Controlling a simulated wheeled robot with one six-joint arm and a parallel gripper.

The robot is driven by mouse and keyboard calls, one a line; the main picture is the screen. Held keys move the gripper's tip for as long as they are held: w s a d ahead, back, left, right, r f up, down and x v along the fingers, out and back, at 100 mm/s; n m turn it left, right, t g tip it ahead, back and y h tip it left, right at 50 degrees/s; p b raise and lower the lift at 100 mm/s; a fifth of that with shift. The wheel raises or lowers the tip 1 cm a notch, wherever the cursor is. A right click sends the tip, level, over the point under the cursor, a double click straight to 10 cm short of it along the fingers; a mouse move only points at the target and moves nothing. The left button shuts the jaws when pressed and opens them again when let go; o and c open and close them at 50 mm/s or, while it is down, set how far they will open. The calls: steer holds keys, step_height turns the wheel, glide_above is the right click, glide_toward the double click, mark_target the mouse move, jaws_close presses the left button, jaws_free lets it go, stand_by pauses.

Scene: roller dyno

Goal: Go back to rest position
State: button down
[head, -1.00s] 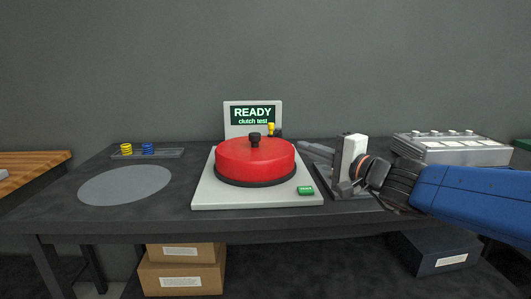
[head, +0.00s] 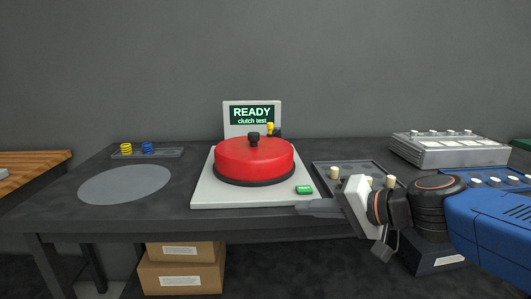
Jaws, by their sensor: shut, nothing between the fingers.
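My gripper (head: 318,207) is at the right of the head view, at the table's front edge, on the end of my blue arm. Its grey fingers point left, just right of the white base plate's front corner. They look shut, with nothing visible between them. The white base plate (head: 240,201) carries a red round unit (head: 255,160) with a black knob (head: 253,138) on top. A green button (head: 304,189) sits at the plate's right front. Behind it, a screen (head: 252,115) reads "READY clutch test".
A dark tray (head: 330,165) with several pale pegs lies behind my gripper. A grey box with knobs (head: 450,151) stands at the back right. At left are a grey disc (head: 125,184) and a clear tray (head: 172,154) with yellow and blue springs. Cardboard boxes (head: 180,275) are below.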

steer(key=s+d+f+n+g+h, duration=0.2)
steer(key=s+d+f+h, duration=0.3)
steer(key=s+d+f, duration=0.2)
steer(key=s+d+f+n+g+h, duration=0.1)
steer(key=s+d+f+h, duration=0.4)
steer(key=d, duration=0.7)
step_height(320, 180, down, 4)
steer(key=shift+s+r+n+g, duration=0.25)
steer(key=shift+s+n+g, duration=0.15)
steer(key=shift+s, duration=0.7)
